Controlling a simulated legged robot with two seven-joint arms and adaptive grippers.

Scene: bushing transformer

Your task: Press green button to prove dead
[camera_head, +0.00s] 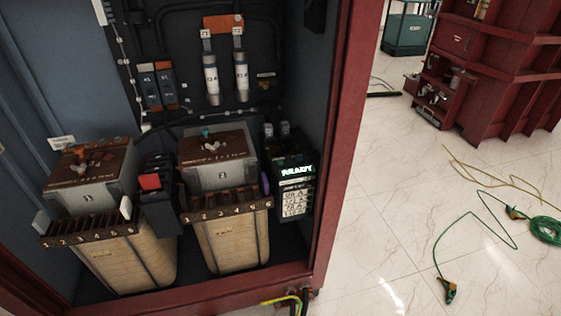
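A black device (294,195) with a lit pale-green display stands at the right inside the open cabinet. The display lettering is small and seems to read "READY". Rows of white labels sit below it. I cannot make out a green button on it or elsewhere. A second black box (160,208) with a red part on top (149,181) stands between the two transformers. Neither of my grippers is in view.
Two transformers, left (130,260) and right (232,240), fill the cabinet floor. The red cabinet frame (345,140) edges the opening. Green cable (490,238) with clamps lies on the tiled floor at right. A red cabinet (475,60) stands behind.

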